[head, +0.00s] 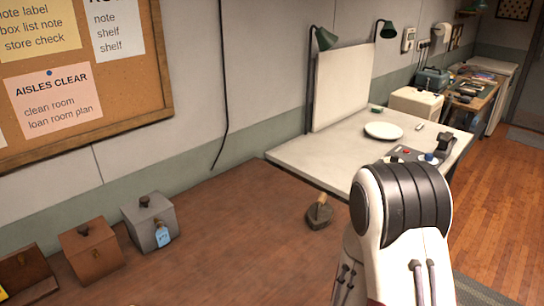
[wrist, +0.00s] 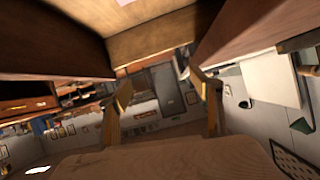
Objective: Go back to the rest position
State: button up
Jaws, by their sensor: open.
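My gripper (wrist: 163,88) shows in the wrist view, with its two fingers spread wide apart and nothing between them. The wrist view is tilted and looks out across the room, with a dark door (wrist: 168,88) far off between the fingers. The gripper is not visible in the head view; only a white and black part of my arm shows there, at the lower right over the brown table (head: 240,230). I cannot tell the gripper's exact place over the table.
Small lidded boxes, one grey (head: 150,222) with a blue tag and one brown (head: 90,250), stand at the left. A dark wooden-handled object (head: 319,212) lies near my arm. A white table (head: 330,155) behind holds a plate (head: 383,131) and button panel (head: 415,155).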

jog(key=s+a+r+n+y, duration=0.2)
jog(key=a+r+n+y, duration=0.15)
jog(key=a+r, duration=0.4)
jog(key=s+a+r+n+y, duration=0.2)
jog(key=a+r+y, duration=0.3)
jog(key=a+r, duration=0.3)
jog(key=s+d+r+n+g, duration=0.1)
jog(key=s+r, duration=0.3)
jog(key=s, duration=0.7)
jog(key=s+d+r+n+g, duration=0.1)
jog(key=s+r+n+g, duration=0.1)
jog(key=s, duration=1)
notch_tip(320, 180, up, 2)
jog(key=shift+r+n, duration=0.1)
jog(key=shift+n, duration=0.75)
